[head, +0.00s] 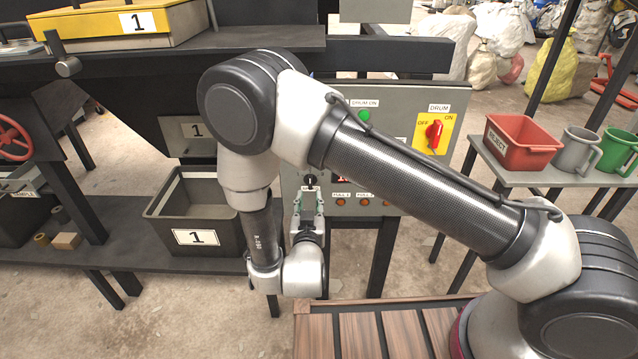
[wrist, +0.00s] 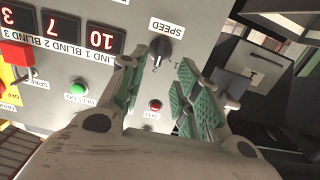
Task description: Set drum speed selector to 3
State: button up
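The speed selector is a dark round knob with a pale pointer line under the label SPEED. It shows in the wrist view (wrist: 160,50), where the panel appears turned over, and in the head view (head: 310,182) low on the grey control panel (head: 384,98). In the head view my gripper (head: 306,208) is just below the knob.
A red drum switch (head: 434,134) on a yellow plate is at the panel's upper right. A green light (head: 364,115) and a red button (wrist: 155,104) are also on the panel. A grey bin (head: 195,212) marked 1 stands to the left, a red reject bin (head: 522,142) to the right.

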aim_at(310, 178)
jog(key=shift+t, duration=0.3)
jog(key=w, duration=0.2)
jog(key=w+r, duration=0.1)
jog(key=w, duration=0.5)
jog(key=shift+d+r, duration=0.1)
jog(key=shift+r, duration=0.15)
grip_shut()
